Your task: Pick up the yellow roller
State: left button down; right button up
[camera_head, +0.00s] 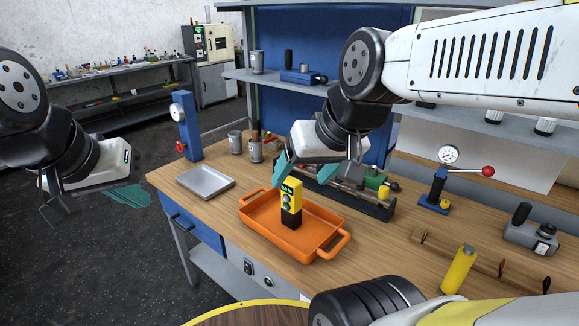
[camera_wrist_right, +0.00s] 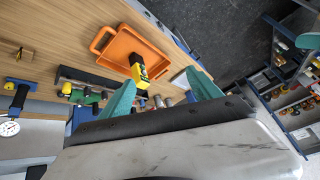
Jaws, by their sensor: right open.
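The yellow roller (camera_head: 459,270), an upright yellow cylinder with a small top knob, stands on the wooden workbench at the front right in the head view. I cannot make it out in the right wrist view. My right gripper (camera_head: 318,176) is open and empty, over the bench behind the orange tray, well to the left of the roller. Its teal fingers stand apart in the right wrist view (camera_wrist_right: 160,92). My left gripper (camera_head: 88,206) hangs over the floor left of the bench, its fingers apart and empty, far from the roller.
An orange tray (camera_head: 262,237) holds a yellow-and-black device (camera_head: 291,203); both show in the wrist view. A grey metal tray (camera_head: 206,181) lies to its left. A dial gauge stand (camera_head: 438,185) with a red-knobbed lever is behind the roller. A low wooden rack (camera_head: 480,263) is beside it.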

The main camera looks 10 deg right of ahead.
aim_at(462, 262)
jog(key=k+j+z, duration=0.1)
jog(key=z, duration=1.25)
jog(key=i+z, duration=0.1)
jog(key=z, duration=0.75)
jog(key=l+u, duration=0.1)
jog(key=u, duration=0.35)
jog(key=i, duration=0.05)
